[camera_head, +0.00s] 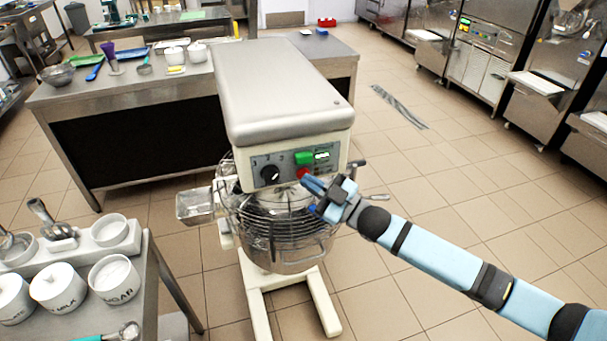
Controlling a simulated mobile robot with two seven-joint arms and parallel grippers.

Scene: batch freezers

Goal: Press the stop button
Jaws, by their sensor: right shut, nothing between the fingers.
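A stand mixer with a cream and steel body (275,90) stands in the middle. Its front control panel (262,162) has a black knob (269,174), a green button (303,157) with a small lit display beside it, and a red button (302,172) below the green one. My right gripper (311,195) is shut and empty. Its fingertips are just below and right of the red button; I cannot tell whether they touch it. A wire guard (262,215) and a steel bowl (290,258) are under the panel. My left gripper is not in view.
A steel table (130,98) with bowls and tools stands behind the mixer. A side table at the lower left holds labelled white pots (115,280). Freezer machines (480,55) line the back right. The tiled floor at right is open.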

